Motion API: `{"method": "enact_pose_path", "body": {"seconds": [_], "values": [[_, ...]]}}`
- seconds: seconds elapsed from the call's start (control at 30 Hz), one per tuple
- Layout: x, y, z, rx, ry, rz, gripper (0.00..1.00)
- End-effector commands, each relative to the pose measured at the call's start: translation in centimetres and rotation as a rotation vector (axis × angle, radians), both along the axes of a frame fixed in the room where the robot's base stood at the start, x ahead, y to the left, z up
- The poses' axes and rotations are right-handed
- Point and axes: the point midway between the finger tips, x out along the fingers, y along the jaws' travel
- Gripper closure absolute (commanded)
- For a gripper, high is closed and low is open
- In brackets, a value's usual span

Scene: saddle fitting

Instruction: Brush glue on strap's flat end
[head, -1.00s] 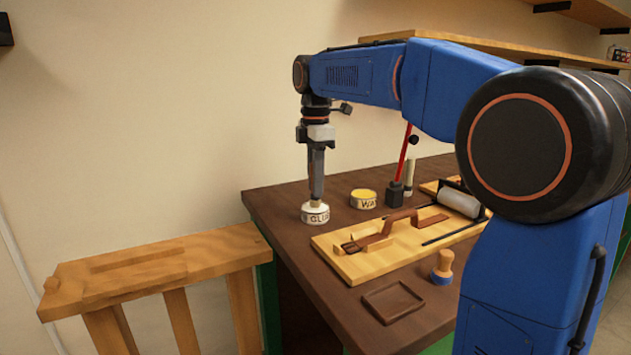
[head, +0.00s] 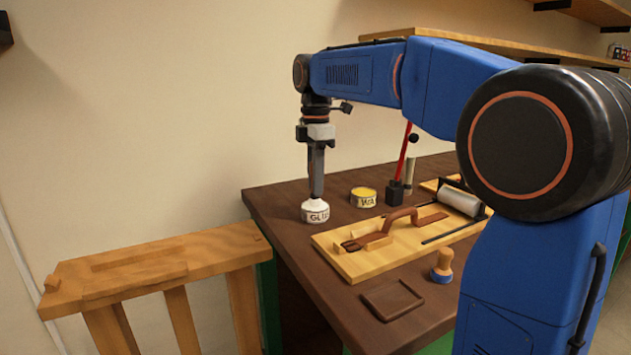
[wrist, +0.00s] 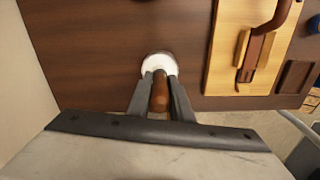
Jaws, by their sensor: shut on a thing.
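My gripper (head: 316,190) points down over the glue pot (head: 317,214), a small white tub labelled with glue lettering at the back left of the bench. In the wrist view my gripper (wrist: 160,84) is shut on a brown wooden brush handle (wrist: 160,95). The brush's lower end is at the white pot (wrist: 158,65) and its bristles are hidden. The brown strap (head: 401,217) arches over a pale wooden board (head: 350,268), with its flat end (head: 352,245) at the board's left. The strap (wrist: 268,40) also shows at the right in the wrist view.
A yellow wax tin (head: 363,198) stands right of the glue pot. A roller (head: 461,200) lies on the board's far right. A wooden-handled round tool (head: 443,266) and a brown tray (head: 392,299) sit in front. A wooden rack (head: 160,265) stands left of the bench.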

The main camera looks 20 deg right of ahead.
Motion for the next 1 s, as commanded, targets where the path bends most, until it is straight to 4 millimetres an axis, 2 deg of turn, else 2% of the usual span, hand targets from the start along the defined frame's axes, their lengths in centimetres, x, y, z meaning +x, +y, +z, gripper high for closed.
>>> {"method": "enact_pose_path", "body": {"seconds": [0.27, 1.0], "values": [[0.0, 0.0, 0.1, 0.0, 0.003, 0.0, 1.0], [0.0, 0.0, 4.9, 0.0, 0.0, 0.0, 1.0]]}}
